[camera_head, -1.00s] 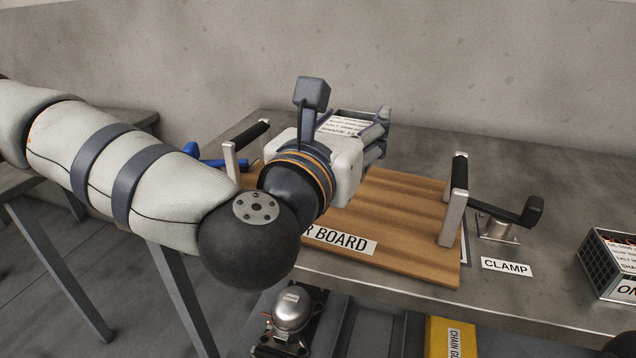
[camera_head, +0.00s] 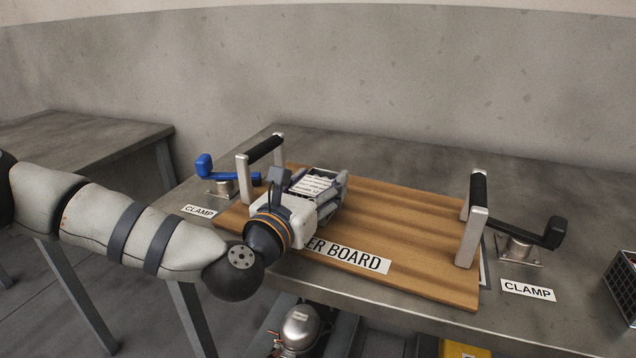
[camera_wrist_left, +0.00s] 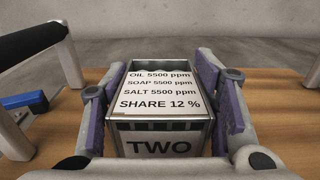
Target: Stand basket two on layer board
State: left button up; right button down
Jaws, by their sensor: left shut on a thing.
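Basket two (camera_wrist_left: 162,146) is a small metal basket marked TWO, with a printed card in its top. In the left wrist view it stands between the purple pads of my left gripper (camera_wrist_left: 162,105), which is shut on it. In the head view the basket (camera_head: 315,183) is over the left part of the wooden layer board (camera_head: 410,230), between the board's two handles, and looks upright. My left gripper (camera_head: 320,195) hides part of it. I cannot tell whether its underside touches the board. My right gripper is out of view.
The board's handles (camera_head: 262,152) and (camera_head: 474,220) rise at its left and right ends. A blue clamp (camera_head: 230,177) is at left and a black clamp (camera_head: 525,238) at right. Another basket (camera_head: 622,285) stands at the right edge. The board's middle is clear.

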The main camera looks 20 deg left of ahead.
pick_arm(q)
jog(key=shift+f, duration=0.1)
jog(key=o, duration=1.6)
jog(key=shift+r, duration=0.3)
jog(key=s, duration=0.6)
jog(key=s+a, duration=0.1)
jog(key=s, duration=0.2)
jog(key=shift+f, duration=0.2)
jog(key=shift+s+a+r+p, duration=0.15)
jog(key=shift+s+p, duration=0.15)
jog(key=shift+s, duration=0.3)
jog(key=shift+s+a+r+p, duration=0.1)
jog(key=shift+s+p, duration=0.15)
jog(key=shift+s, duration=0.3)
jog(key=shift+s+f, duration=0.1)
jog(key=shift+s, duration=0.2)
jog(key=shift+f, duration=0.1)
